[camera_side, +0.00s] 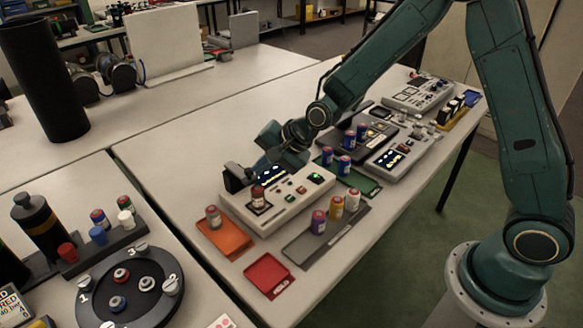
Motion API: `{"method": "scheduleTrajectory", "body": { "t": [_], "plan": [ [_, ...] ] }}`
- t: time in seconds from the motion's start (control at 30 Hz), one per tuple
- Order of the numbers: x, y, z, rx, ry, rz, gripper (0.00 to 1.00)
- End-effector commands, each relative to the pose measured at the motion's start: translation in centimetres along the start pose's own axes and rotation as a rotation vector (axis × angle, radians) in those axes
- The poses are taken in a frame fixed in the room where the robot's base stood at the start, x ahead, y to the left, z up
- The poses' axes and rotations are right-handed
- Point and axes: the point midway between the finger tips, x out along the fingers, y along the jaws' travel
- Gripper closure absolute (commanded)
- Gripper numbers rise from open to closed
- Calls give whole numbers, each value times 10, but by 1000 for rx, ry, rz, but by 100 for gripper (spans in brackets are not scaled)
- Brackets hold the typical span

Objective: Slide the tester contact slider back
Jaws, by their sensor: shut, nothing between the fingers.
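The tester (290,212) is a light box with a dark display, small buttons and a lit green spot on its top, in the middle of the side view. A small reddish-brown cylinder (258,194) stands upright on a dark square pad at its left end. A dark grey upright block (233,179), which looks like the contact slider, is at the tester's back left edge, behind the cylinder. My gripper (254,171) is shut and empty, low over the back left of the tester, close to this block. I cannot tell whether they touch. My wrist hides part of the tester's back edge.
An orange tray (226,240) with one cylinder, a red tray (268,277) and a grey tray (318,248) with several cylinders lie in front. A green tray (362,184) and another device (398,160) are at right. A round black dial (130,286) is at lower left.

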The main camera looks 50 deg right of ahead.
Motion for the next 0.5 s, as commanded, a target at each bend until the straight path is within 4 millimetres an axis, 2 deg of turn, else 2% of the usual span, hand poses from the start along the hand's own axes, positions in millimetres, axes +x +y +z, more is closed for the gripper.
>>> {"method": "scheduleTrajectory", "body": {
  "t": [0.23,0.5],
  "plan": [
    [18,-20,-14,0,-1,1,100],
    [22,-25,-17,0,1,0,100]
  ]
}}
